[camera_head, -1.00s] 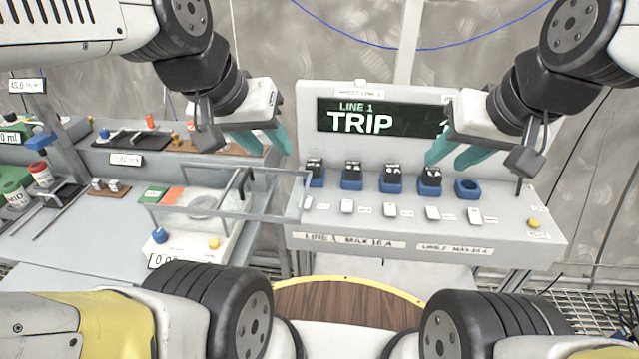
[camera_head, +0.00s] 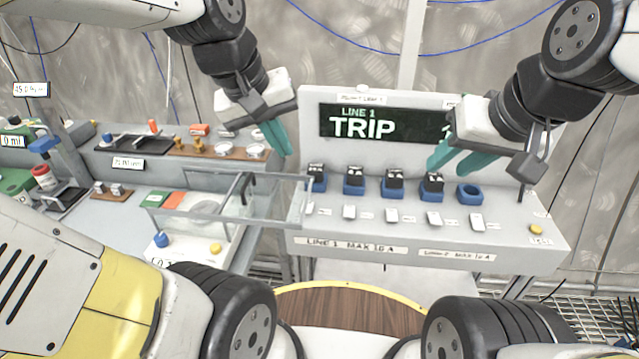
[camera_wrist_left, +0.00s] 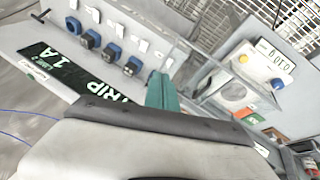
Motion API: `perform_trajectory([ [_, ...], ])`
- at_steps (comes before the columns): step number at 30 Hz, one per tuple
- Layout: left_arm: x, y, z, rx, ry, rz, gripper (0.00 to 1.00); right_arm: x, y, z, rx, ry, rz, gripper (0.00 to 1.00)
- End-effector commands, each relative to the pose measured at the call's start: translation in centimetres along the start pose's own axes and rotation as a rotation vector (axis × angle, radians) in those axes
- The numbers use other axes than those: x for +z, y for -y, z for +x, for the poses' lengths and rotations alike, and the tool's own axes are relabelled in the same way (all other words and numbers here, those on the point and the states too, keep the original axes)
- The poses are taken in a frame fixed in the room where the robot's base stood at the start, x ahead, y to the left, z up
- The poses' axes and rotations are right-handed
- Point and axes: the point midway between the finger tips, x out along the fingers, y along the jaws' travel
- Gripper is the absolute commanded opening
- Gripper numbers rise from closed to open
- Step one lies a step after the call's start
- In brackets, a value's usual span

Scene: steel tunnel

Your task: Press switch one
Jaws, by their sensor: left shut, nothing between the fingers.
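The sloped grey panel (camera_head: 380,240) carries a row of white switches, and the leftmost switch (camera_head: 311,213) sits below the first blue socket (camera_head: 317,184). A dark display (camera_head: 385,124) above reads "LINE 1 TRIP". My left gripper (camera_head: 287,152) is shut and empty, above and left of that switch, in front of the panel's left edge; its teal fingers (camera_wrist_left: 161,92) show in the left wrist view, apart from the switches. My right gripper (camera_head: 447,170) has its teal fingers apart, in front of the fourth black plug (camera_head: 432,181).
A clear-walled box (camera_head: 230,205) stands left of the panel, its frame reaching close to the leftmost switch. Several sockets hold black plugs; the rightmost blue socket (camera_head: 470,193) is empty. A yellow button (camera_head: 536,229) is at the panel's right. A round wooden top (camera_head: 345,310) lies in front.

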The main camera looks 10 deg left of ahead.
Motion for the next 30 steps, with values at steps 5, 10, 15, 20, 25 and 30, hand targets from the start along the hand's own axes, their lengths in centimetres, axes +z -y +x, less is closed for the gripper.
perform_trajectory([
  [5,-2.2,-1.1,3.7,-0.082,0.113,-0.263,0.00,0.0,0.0,0.0,0.000,0.000,0.000,0.36],
  [10,-3.9,-2.0,7.5,-0.209,0.165,-0.511,0.00,0.0,0.0,0.0,0.000,0.000,0.000,0.36],
  [15,-5.2,-2.7,11.6,-0.368,0.155,-0.746,0.00,0.0,0.0,0.0,0.000,0.000,0.000,0.36],
  [20,-6.0,-3.4,15.5,-0.521,0.080,-0.943,0.00,0.0,0.0,0.0,0.000,0.000,0.000,0.36],
  [25,-6.6,-3.8,18.5,-0.639,-0.034,-1.099,0.00,0.0,0.0,0.0,0.000,0.000,0.000,0.36],
  [30,-6.9,-4.1,20.1,-0.693,-0.119,-1.185,0.00,0.0,0.0,0.0,0.000,0.000,0.000,0.36],
])
